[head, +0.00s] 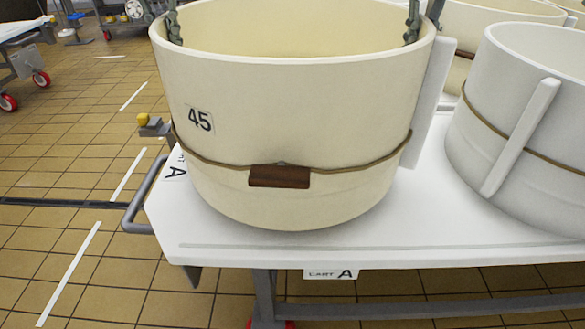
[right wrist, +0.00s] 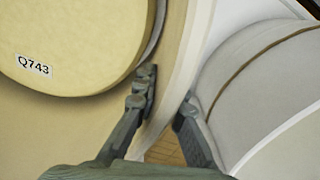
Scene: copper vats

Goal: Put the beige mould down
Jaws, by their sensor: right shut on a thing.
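The beige mould (head: 290,120) is a large round tub marked 45, with a cord and a brown wooden block around it. It stands upright over the white top of cart A (head: 220,243); I cannot tell whether its base touches. My right gripper (head: 413,25) is at its right rim. In the right wrist view, the right gripper (right wrist: 168,98) is shut on the mould wall (right wrist: 177,80), one finger inside and one outside. My left gripper (head: 173,25) is at the left rim, with finger parts inside; its grip is unclear.
A white mould (head: 525,120) stands close on the right of the cart, and another pale mould (head: 490,25) is behind. A round yellowish piece labelled Q743 (right wrist: 70,40) lies inside the beige mould. A grey handle (head: 140,195) projects at the cart's left end. Tiled floor lies left.

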